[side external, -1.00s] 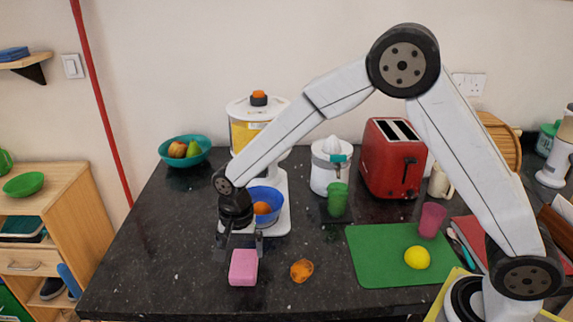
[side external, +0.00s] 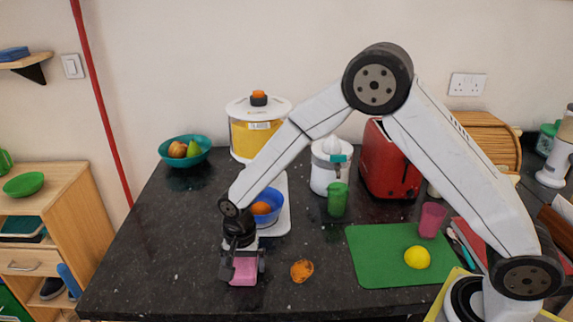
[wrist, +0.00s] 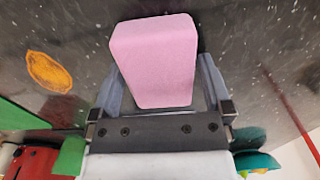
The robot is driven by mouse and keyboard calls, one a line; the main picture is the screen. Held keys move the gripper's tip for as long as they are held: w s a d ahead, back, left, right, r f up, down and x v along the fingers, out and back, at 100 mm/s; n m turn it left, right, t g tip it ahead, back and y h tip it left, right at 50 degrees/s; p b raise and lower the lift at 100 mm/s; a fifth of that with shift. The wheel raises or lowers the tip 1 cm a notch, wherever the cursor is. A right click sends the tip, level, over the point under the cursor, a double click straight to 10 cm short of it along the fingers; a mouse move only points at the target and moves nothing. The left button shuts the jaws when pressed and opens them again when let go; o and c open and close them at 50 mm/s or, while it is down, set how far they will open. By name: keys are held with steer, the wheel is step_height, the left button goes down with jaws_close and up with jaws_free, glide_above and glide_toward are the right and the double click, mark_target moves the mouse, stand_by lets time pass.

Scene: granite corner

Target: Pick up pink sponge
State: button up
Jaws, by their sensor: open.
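The pink sponge (side external: 244,272) lies on the dark granite counter near its front edge, left of centre in the side view. My gripper (side external: 243,270) is lowered over it and open, with its fingers to either side of the sponge. In the wrist view the sponge (wrist: 154,60) fills the upper middle, between the two grey fingers of my gripper (wrist: 160,90). Small gaps seem to show between fingers and sponge. In the side view my gripper hides the sponge's upper part.
An orange piece (side external: 302,271) lies just right of the sponge. A blue bowl (side external: 276,209) stands behind my gripper. A green mat (side external: 375,262) with a lemon (side external: 417,257) is farther right. The counter to the left of the sponge is bare.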

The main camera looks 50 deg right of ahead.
steer(key=c, duration=1)
steer(key=shift+o, duration=0.2)
steer(key=shift+r, duration=0.2)
steer(key=shift+r, duration=0.5)
steer(key=s+d+r, duration=0.3)
steer(key=s+r, duration=0.8)
steer(key=s, duration=0.2)
steer(key=shift+s+d+r, duration=0.3)
